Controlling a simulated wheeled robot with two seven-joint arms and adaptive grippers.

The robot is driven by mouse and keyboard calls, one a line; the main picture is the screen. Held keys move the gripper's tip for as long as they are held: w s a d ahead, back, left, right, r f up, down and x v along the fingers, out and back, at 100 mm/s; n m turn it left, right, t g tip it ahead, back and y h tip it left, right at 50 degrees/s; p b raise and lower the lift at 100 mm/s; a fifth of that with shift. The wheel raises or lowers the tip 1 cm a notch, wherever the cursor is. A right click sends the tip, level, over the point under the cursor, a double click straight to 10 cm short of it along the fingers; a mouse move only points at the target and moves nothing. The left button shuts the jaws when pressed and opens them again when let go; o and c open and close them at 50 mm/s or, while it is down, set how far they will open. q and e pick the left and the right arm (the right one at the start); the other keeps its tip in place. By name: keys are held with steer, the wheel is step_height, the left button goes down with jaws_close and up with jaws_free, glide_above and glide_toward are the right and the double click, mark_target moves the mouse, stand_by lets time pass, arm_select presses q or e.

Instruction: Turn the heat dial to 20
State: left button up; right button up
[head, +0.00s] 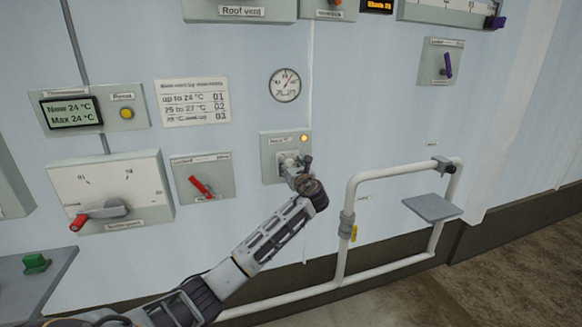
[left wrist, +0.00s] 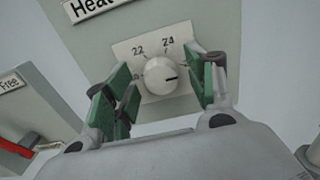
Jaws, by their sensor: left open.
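The heat dial (left wrist: 164,76) is a round white knob on a pale scale plate, in the middle of the left wrist view. The numbers 22 and 24 show above it; the marks at the far left and far right are partly hidden by my fingers. The knob's dark pointer line points right, past 24. My left gripper (left wrist: 163,84) is open, with one green-padded finger on each side of the knob, apparently apart from it. In the head view the left gripper (head: 300,169) is in front of the heat panel (head: 270,146) and covers most of the dial.
A lit amber lamp (head: 304,138) is on the heat panel. A red-handled switch (head: 201,187) is on the panel to the left. A white pipe rail (head: 347,205) with a grey shelf (head: 432,207) stands to the right. A round gauge (head: 285,85) is above.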

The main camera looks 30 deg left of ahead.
arm_select(q)
steer(key=c, duration=1)
